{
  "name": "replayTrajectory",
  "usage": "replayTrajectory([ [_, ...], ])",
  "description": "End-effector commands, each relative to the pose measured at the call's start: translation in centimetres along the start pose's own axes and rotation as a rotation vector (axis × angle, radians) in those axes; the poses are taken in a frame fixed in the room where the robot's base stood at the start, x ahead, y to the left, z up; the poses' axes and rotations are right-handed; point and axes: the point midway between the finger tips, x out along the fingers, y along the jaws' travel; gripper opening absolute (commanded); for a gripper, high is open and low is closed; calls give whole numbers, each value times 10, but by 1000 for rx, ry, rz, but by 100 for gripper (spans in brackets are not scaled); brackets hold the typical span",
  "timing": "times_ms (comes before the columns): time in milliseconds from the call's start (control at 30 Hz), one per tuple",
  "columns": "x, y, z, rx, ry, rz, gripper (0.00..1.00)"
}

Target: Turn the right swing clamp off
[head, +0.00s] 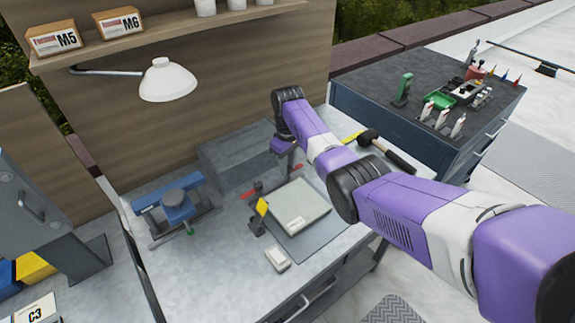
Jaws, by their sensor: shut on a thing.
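The right swing clamp (297,167) shows as a small red part at the back edge of a light grey-green plate (300,204). My gripper (284,153) points down at it from above and is shut on it. My wrist and forearm cover much of this spot, so the clamp's body and the exact grip are mostly hidden. The left swing clamp (257,222) stands at the plate's left side, with a dark base, a yellow tag and a red part. The plate lies on a grey mat (318,236) on the workbench.
A blue vise (180,203) stands on the bench at left. A small pale box (277,259) lies at the front. A grey block (235,158) sits behind the plate. A black mallet (388,150) lies at right. A white lamp (167,81) hangs over the back left.

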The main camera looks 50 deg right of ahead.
Motion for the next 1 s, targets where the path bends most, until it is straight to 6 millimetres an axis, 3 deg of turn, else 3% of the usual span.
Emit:
replayTrajectory([
  [733, 0, 0, 0, -87, 1, 0, 0],
  [767, 0, 0, 0, -87, 1, 0, 31],
  [833, 0, 0, 0, -87, 1, 0, 45],
  [1000, 0, 0, 0, -86, 0, 0, 47],
])
